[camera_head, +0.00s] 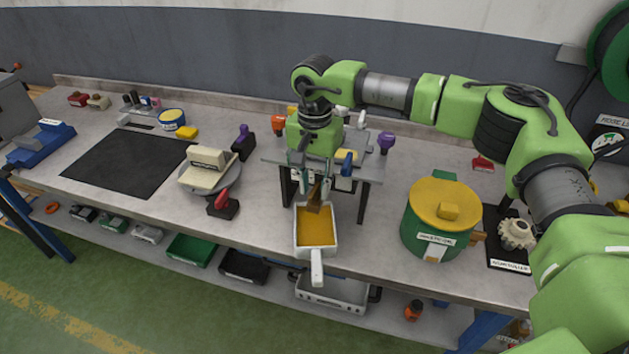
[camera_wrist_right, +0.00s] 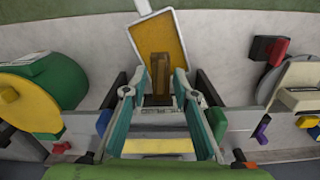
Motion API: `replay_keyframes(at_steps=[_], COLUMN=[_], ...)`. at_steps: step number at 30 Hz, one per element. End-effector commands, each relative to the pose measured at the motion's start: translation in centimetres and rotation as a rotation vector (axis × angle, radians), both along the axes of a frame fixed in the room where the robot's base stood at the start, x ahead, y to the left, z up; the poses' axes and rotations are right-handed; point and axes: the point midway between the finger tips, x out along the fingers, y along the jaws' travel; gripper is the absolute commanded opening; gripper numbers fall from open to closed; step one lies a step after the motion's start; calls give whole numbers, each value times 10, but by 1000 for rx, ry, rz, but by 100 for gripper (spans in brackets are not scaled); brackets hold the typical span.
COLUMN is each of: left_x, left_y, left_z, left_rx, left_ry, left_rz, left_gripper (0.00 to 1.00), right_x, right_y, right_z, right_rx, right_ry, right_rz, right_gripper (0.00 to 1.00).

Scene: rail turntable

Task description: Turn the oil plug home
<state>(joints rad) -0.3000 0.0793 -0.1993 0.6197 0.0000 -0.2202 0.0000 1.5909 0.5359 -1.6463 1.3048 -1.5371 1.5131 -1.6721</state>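My right gripper (camera_head: 311,178) hangs over the front of a small raised grey stand (camera_head: 372,171). No oil plug can be made out clearly. My left gripper is out of view.
A green pot with a yellow lid (camera_head: 445,203) stands right of the tray, near a gear on a black plate (camera_head: 515,236). Left are a cream block on a round turntable (camera_head: 208,168), a red-handled tool (camera_head: 222,205) and a bare black mat (camera_head: 128,164).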

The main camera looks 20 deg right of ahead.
Motion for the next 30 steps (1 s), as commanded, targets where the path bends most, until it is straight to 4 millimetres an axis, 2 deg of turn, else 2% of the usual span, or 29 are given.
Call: replay_keyframes(at_steps=[6,9,22,30], left_x=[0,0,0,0], left_y=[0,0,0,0], left_z=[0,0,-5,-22], left_rx=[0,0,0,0], left_ry=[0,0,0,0], left_rz=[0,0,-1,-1], left_gripper=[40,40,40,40], right_x=[0,0,0,1], right_y=[0,0,0,1], right_z=[0,0,-1,-3], right_rx=[0,0,1,3], right_ry=[0,0,-1,-1], right_rz=[0,0,-35,-192], right_gripper=[26,0,0,0])
